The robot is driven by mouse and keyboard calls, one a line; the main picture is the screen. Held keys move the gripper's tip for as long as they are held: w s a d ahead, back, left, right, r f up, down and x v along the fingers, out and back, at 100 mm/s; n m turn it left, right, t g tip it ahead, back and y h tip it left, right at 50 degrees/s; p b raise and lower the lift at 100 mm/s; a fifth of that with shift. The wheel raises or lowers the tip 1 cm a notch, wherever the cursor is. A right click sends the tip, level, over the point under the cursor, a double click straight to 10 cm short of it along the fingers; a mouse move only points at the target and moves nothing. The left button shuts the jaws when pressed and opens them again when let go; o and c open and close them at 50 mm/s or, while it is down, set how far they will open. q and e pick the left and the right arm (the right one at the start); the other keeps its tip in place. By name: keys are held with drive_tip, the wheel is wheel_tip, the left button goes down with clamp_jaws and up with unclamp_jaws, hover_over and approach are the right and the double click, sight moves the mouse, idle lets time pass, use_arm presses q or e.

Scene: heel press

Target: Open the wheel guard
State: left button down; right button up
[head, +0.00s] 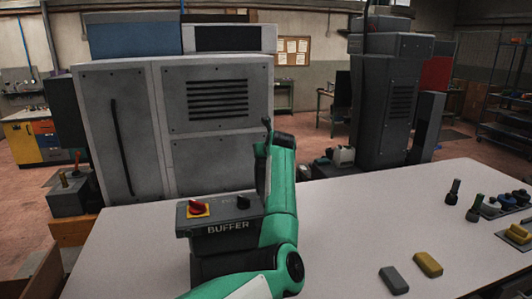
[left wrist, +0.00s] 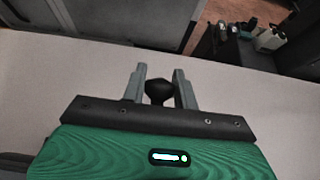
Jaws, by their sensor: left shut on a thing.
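The machine labelled BUFFER (head: 222,245) stands on the pale table, with a red knob (head: 198,207) on a yellow plate on top. My green left arm crosses in front of its right side and hides part of it. In the left wrist view, my left gripper (left wrist: 160,78) is shut on a dark rounded knob (left wrist: 158,92) between its two grey fingers. What the knob is joined to does not show. I cannot make out the wheel guard or its position; the arm may cover it in the head view. My right gripper is not in view.
The pale table (head: 345,215) has free room right of the arm. A grey block (head: 394,280) and a yellow block (head: 428,264) lie near its front. Two dark upright pieces (head: 474,208) stand at the right. A large grey cabinet (head: 217,150) stands behind the buffer.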

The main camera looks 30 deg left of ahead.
use_arm(q)
drive_tip(key=shift+f, duration=0.25)
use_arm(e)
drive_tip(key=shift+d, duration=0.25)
use_arm(q)
drive_tip(key=c, duration=1.1)
unclamp_jaws()
drive_tip(key=shift+r, duration=0.1)
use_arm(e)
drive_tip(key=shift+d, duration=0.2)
use_arm(q)
drive_tip(key=b+v, duration=0.6)
drive_tip(key=v, duration=0.7)
drive_tip(key=shift+s+d+r, duration=0.15)
drive_tip(key=shift+d+r, duration=0.05)
drive_tip(key=shift+d, duration=0.1)
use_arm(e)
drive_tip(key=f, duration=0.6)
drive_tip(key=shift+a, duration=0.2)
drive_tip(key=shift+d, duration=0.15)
